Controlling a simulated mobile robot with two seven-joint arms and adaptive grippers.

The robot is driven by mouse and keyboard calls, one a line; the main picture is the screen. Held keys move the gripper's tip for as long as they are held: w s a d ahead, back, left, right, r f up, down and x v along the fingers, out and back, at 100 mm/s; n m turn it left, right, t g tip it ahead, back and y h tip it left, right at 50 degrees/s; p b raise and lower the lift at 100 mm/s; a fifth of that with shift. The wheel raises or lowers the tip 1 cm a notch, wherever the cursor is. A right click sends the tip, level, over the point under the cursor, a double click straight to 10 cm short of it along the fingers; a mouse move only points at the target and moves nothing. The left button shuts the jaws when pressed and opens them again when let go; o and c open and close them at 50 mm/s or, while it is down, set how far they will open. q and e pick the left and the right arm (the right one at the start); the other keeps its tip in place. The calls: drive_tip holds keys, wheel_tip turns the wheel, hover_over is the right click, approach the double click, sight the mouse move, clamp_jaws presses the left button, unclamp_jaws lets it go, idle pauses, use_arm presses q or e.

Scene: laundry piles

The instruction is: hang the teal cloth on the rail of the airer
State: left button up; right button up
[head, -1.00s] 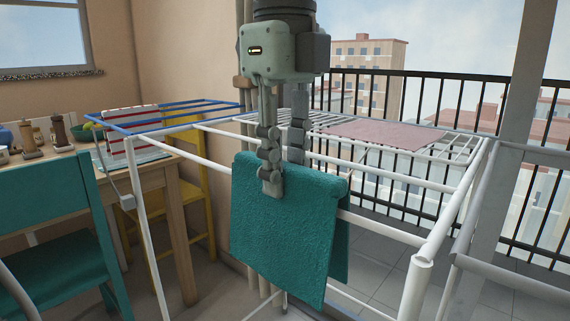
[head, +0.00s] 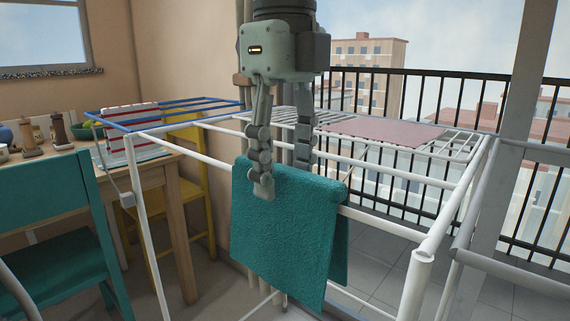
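The teal cloth (head: 285,225) hangs folded over the front white rail of the airer (head: 385,229), with one side in front and part of the other side showing behind at the right. My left gripper (head: 283,178) comes down from above at the cloth's top fold. Its fingers are spread apart, one in front of the cloth and the other behind the fold, where its tip is hidden. I cannot tell whether the near finger still touches the cloth. My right gripper is not in view.
A striped red and white cloth (head: 130,125) hangs on the airer's blue left wing. A pink cloth (head: 385,132) lies on the far rack. A wooden table (head: 180,220) and teal chair (head: 55,240) stand at left. A black balcony railing (head: 400,95) runs behind.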

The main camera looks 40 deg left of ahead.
use_arm(q)
wheel_tip(320, 180, up, 12)
idle(0.6)
